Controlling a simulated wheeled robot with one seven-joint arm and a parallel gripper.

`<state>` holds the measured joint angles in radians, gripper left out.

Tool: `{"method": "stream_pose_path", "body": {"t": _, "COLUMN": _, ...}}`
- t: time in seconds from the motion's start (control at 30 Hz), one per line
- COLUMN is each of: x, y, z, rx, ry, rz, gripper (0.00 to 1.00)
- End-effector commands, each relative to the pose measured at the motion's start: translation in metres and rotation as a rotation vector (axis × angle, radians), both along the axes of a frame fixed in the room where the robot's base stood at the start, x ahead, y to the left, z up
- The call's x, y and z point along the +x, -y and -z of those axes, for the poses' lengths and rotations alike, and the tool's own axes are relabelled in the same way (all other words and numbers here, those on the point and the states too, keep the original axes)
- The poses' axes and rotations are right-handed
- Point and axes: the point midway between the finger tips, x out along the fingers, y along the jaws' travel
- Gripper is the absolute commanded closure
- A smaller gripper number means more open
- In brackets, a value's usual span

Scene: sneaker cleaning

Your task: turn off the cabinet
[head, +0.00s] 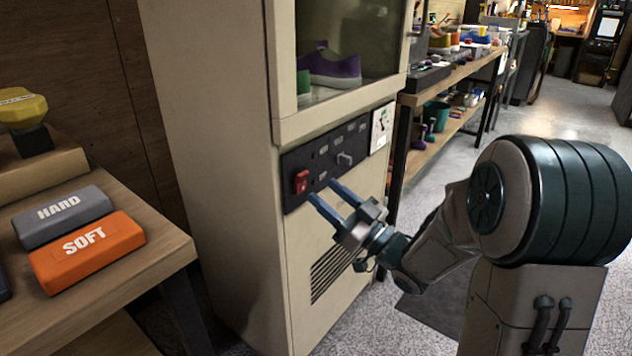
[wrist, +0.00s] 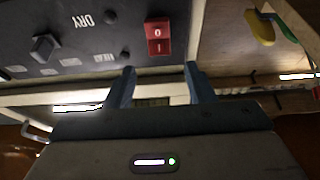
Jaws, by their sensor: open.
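The cabinet (head: 215,130) is a tall cream unit with a window, a black control panel (head: 325,150) and a vent grille below. A red rocker switch (head: 301,182) sits at the panel's left end. In the wrist view the red switch (wrist: 158,38) is marked 0 and I, a little beyond my fingertips and between them sideways. A knob (head: 344,158) is to the right of the switch in the head view; it shows beside DRY lettering in the wrist view (wrist: 43,46). My gripper (head: 325,200) is open and empty, just in front of the panel's lower edge.
A wooden bench at left holds a grey HARD block (head: 62,213), an orange SOFT block (head: 86,250) and a yellow-topped item (head: 22,108). Purple and green shoes (head: 330,68) show behind the window. A shelf of shoes (head: 455,65) runs along the right.

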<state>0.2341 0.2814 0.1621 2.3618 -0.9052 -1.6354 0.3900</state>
Motion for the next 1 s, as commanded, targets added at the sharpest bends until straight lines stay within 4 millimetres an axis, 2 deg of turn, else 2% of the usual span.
{"method": "stream_pose_path", "body": {"t": 0.2, "x": -0.029, "y": 0.037, "z": 0.019, "rx": 0.001, "ry": -0.005, "rz": 0.003, "gripper": 0.51}}
{"method": "stream_pose_path", "body": {"t": 0.4, "x": -0.046, "y": 0.059, "z": 0.031, "rx": 0.0, "ry": -0.002, "rz": 0.001, "gripper": 0.51}}
{"method": "stream_pose_path", "body": {"t": 0.6, "x": -0.052, "y": 0.065, "z": 0.035, "rx": 0.001, "ry": 0.0, "rz": -0.003, "gripper": 0.51}}
{"method": "stream_pose_path", "body": {"t": 1.0, "x": -0.052, "y": 0.065, "z": 0.034, "rx": -0.002, "ry": 0.0, "rz": -0.001, "gripper": 0.51}}
